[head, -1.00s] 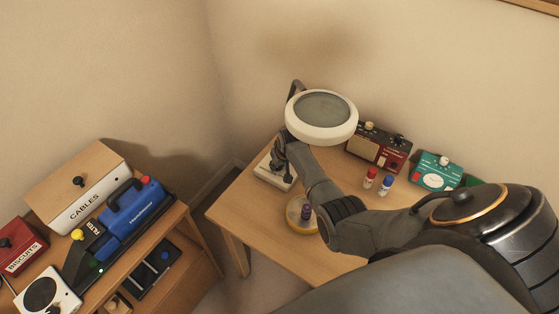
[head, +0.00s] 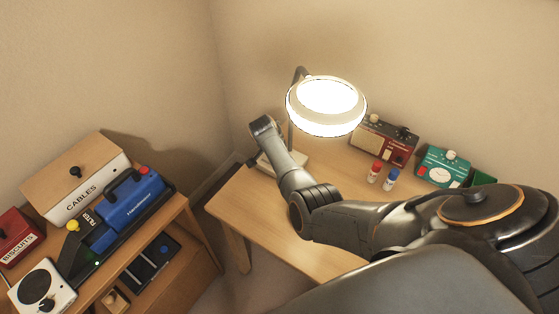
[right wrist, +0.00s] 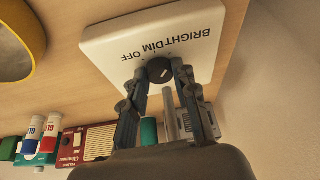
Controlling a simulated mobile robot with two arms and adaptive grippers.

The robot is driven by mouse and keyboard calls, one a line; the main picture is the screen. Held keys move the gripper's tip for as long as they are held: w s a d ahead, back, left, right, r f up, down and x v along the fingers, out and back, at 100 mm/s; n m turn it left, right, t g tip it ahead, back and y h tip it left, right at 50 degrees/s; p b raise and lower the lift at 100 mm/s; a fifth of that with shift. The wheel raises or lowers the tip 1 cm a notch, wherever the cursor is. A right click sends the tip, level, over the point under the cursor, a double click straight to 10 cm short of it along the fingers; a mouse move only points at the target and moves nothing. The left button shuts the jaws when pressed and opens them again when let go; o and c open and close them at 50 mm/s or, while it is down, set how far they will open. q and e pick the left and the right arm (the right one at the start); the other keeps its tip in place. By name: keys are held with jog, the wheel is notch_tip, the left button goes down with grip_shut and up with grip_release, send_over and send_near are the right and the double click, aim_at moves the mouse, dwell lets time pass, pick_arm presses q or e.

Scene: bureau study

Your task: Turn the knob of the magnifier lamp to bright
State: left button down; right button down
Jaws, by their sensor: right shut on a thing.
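The magnifier lamp (head: 327,105) stands on the wooden table, its round head glowing bright white. Its white base (right wrist: 110,45), marked OFF, DIM and BRIGHT, fills the upper middle of the right wrist view, with the lettering upside down. The dark round knob (right wrist: 160,69) sits between the fingertips of my right gripper (right wrist: 161,82), which is shut on it. The knob's exact pointer direction is too small to read surely. In the head view my right arm comes in from the right and covers part of the base; the fingers are hidden there. My left gripper is not in view.
A red radio (head: 382,139), a teal device (head: 443,167) and red-capped and blue-capped bottles (head: 391,180) stand right of the lamp. A yellow round thing (right wrist: 18,40) lies near the base. A shelf at left holds a cables box (head: 78,180) and a blue case (head: 128,208).

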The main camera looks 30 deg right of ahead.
jog(key=shift+w+f+m+g+b, duration=0.1)
jog(key=shift+m+g+b, duration=0.4)
jog(key=shift+m+b, duration=0.8)
jog(key=shift+m, duration=0.3)
jog(key=shift+a, duration=0.1)
jog(key=c, duration=1)
grip_release()
jog(key=shift+c, duration=0.2)
jog(key=w+v, duration=0.1)
jog(key=v, duration=1.1)
jog(key=shift+s, duration=0.45)
